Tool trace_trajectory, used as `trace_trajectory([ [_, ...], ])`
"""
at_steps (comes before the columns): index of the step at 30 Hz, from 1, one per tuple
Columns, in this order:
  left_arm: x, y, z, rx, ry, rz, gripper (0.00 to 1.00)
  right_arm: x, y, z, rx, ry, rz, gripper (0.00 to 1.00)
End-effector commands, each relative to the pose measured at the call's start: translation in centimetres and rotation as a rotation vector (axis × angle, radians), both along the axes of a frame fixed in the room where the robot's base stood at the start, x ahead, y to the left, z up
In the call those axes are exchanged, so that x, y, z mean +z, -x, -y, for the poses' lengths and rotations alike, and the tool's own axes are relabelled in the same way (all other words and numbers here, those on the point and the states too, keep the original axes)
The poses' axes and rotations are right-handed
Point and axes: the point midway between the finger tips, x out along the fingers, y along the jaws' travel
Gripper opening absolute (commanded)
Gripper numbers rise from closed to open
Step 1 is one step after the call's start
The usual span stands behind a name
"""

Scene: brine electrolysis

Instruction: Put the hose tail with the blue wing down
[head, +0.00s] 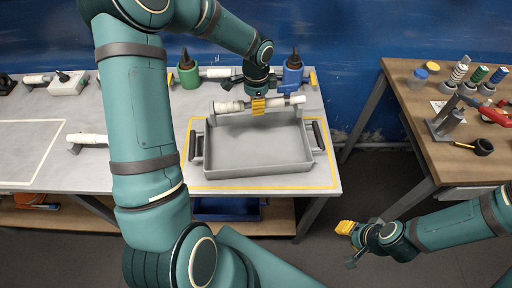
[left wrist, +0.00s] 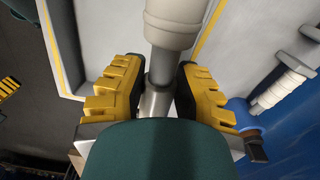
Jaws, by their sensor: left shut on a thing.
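My left gripper (head: 258,104) is shut on a pale hose tail (head: 230,106), held roughly level over the back edge of the grey tray (head: 258,170). In the left wrist view, the yellow fingers (left wrist: 158,92) close on its grey metal part, and the wider cream part of the hose tail (left wrist: 172,25) points away.
The tray stands inside a yellow outline on the grey table. A green bottle (head: 188,72) and a blue bottle (head: 292,75) stand behind it. Another pale fitting (head: 90,138) lies to the left. A wooden table (head: 425,115) with tools stands at right.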

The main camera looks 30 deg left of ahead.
Motion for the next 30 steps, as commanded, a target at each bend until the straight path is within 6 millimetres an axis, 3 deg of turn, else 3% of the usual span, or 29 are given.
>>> trace_trajectory([
  [5,-0.6,-0.3,-1.0,-0.058,0.0,0.0,0.0,-0.1,0.0,0.0,0.0,0.0,-0.001,0.39],
  [15,-6.0,-0.2,-0.9,-0.062,0.0,-0.002,0.0,-1.0,0.3,0.0,0.005,-0.002,-0.007,0.39],
  [25,-9.6,-0.2,-0.9,-0.061,0.0,-0.002,0.0,-1.6,0.5,-0.1,0.008,-0.002,-0.011,0.39],
  [30,-10.2,-0.3,-1.0,-0.061,-0.001,0.002,0.0,-1.6,0.5,-0.1,0.009,-0.002,-0.012,0.39],
])
